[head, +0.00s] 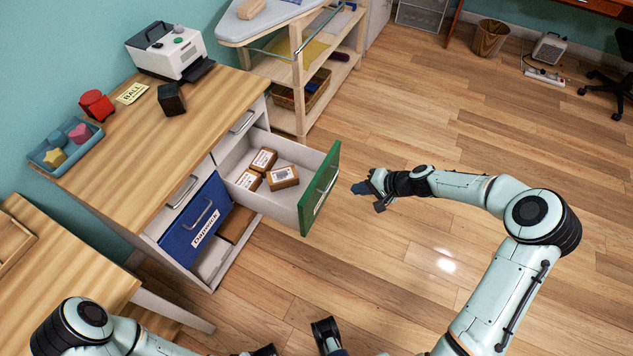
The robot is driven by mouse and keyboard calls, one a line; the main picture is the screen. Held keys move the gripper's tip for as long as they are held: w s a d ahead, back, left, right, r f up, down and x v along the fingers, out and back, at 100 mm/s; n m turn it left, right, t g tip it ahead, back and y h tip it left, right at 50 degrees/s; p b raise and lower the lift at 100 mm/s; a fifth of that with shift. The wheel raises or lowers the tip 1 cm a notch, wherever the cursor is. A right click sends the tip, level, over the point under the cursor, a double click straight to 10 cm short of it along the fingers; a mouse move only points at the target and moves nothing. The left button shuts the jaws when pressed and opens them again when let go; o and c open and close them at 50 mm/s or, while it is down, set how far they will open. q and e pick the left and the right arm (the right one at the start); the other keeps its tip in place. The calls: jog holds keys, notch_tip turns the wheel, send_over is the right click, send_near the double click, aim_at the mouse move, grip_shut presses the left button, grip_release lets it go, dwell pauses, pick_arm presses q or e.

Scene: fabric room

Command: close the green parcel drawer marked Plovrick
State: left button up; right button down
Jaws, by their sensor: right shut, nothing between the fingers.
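The green-fronted drawer (320,188) stands pulled out from the wooden-topped cabinet (150,130). Its green front carries a handle and a pale label too slanted to read. Inside lie three brown parcels (284,177) with white labels. My right gripper (368,197) is shut and empty, over the floor a little to the right of the green front and apart from it. My left arm comes in at the bottom left.
A blue drawer front (190,225) with a label sits left of the open drawer, with a brown parcel in the space beside it. A label printer (170,52), a dark block (171,98) and a blue tray (40,160) are on top. Floor (420,270) right of the drawer is clear.

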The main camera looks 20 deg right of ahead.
aim_at(316, 188)
jog(key=x, duration=0.4)
jog(key=r+x, duration=0.1)
jog(key=x, duration=0.3)
jog(key=w+a+b+x, duration=0.1)
jog(key=x, duration=0.3)
jog(key=shift+r, duration=0.3)
pick_arm(q)
jog(key=shift+w+a+f, duration=0.1)
jog(key=shift+w+f, duration=0.1)
jog(key=shift+f, duration=0.3)
pick_arm(e)
jog(key=shift+w+a, duration=0.3)
jog(key=shift+w, duration=0.2)
